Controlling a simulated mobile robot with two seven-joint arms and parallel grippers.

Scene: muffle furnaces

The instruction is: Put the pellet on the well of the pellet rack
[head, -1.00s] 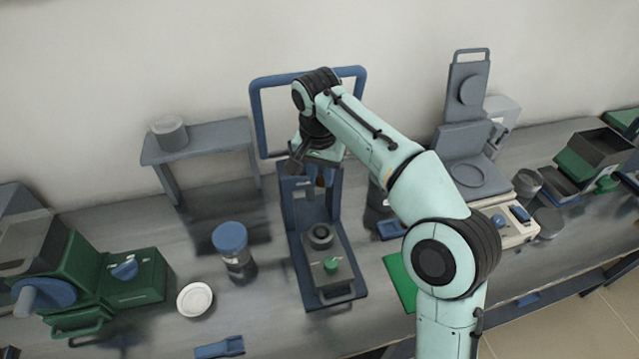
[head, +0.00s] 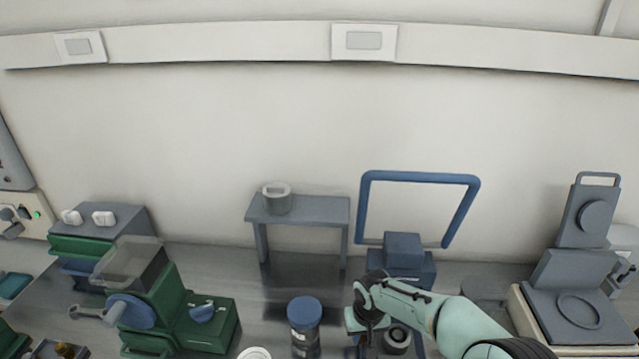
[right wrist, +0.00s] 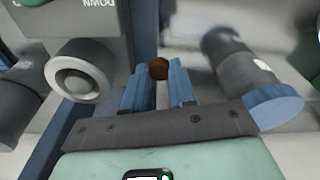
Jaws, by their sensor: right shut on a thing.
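The pellet (right wrist: 159,69) is a small brown round piece. In the right wrist view it sits between the blue-grey fingertips of my right gripper (right wrist: 159,84), which is shut on it. In the head view my right gripper (head: 361,336) is low in the picture, beside the blue press; its fingers are hardly visible and the pellet cannot be made out there. A small grey holder (head: 42,350) with a brownish round piece is cut off at the bottom left; I cannot tell whether it is the pellet rack. My left gripper is not in view.
A blue-lidded jar (head: 304,312) stands just left of my right gripper. A grey press part with a round opening (head: 397,338) is close on its right. A green machine with a crank (head: 160,310) stands further left, and a grey shelf (head: 300,210) behind.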

